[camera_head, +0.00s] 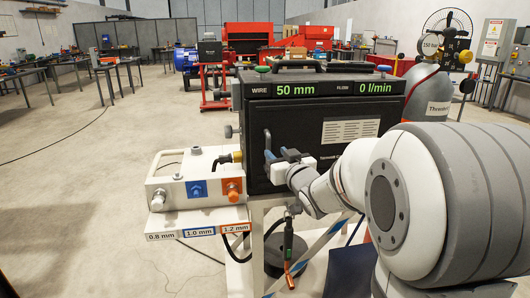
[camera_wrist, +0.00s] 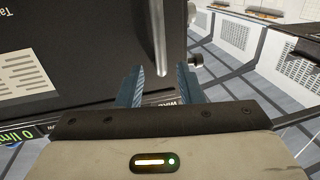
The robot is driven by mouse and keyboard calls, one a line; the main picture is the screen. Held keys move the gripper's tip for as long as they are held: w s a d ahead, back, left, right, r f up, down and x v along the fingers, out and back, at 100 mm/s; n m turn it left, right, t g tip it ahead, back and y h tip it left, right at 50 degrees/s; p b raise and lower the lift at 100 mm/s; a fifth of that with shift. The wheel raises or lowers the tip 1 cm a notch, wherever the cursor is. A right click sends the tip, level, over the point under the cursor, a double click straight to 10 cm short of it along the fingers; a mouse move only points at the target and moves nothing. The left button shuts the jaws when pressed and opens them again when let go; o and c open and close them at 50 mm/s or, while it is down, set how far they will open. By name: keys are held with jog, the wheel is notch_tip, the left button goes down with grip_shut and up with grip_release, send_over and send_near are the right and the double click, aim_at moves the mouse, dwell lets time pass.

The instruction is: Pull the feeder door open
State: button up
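The black feeder door (camera_head: 305,125) is on the front of the wire feeder box and looks closed. Its grey upright bar handle (camera_head: 267,139) is near the door's left edge. In the wrist view the door (camera_wrist: 95,45) fills the upper left, and the handle (camera_wrist: 160,35) comes down from the top edge. My gripper (camera_head: 273,158) is in front of the door at the handle. In the wrist view its blue fingers (camera_wrist: 160,75) are apart, with the handle's end showing in the gap between them. I cannot tell whether either finger touches it.
A white unit (camera_head: 195,180) with blue and orange fittings stands left of the feeder, above labels for wire sizes. A grey gas cylinder (camera_head: 428,95) stands behind at right. A torch (camera_head: 288,243) hangs below the feeder. The floor at left is open.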

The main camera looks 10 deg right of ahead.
aim_at(270, 147)
jog(key=w, duration=0.3)
jog(key=w+a, duration=0.1)
jog(key=w, duration=0.2)
jog(key=shift+w+a+p, duration=0.15)
jog(key=shift+w+p, duration=0.25)
jog(key=shift+c, duration=0.4)
grip_shut()
